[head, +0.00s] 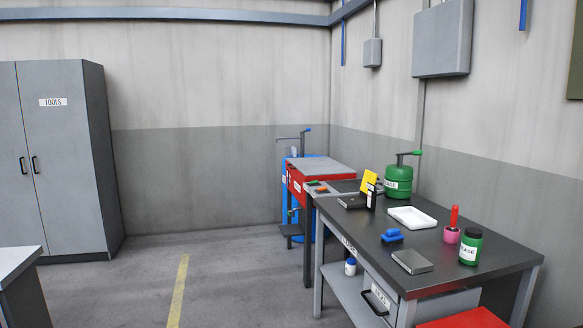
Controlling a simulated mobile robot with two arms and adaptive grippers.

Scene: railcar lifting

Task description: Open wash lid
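A red wash unit (296,191) stands in the far corner, beyond the workbench. Its flat grey lid (321,167) lies level over the red body and looks closed. A red and a green button sit on a small panel (316,186) at its near side. The workbench hides part of the unit's right side. No handle on the lid can be made out from here. Neither of my grippers is in view.
A dark workbench (455,232) fills the right side, carrying a green pump can (398,180), a white tray (412,217), a grease jar (470,247) and a blue brush (391,236). A grey tool cabinet (65,155) stands left. The floor (225,270) between is free, with a yellow line.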

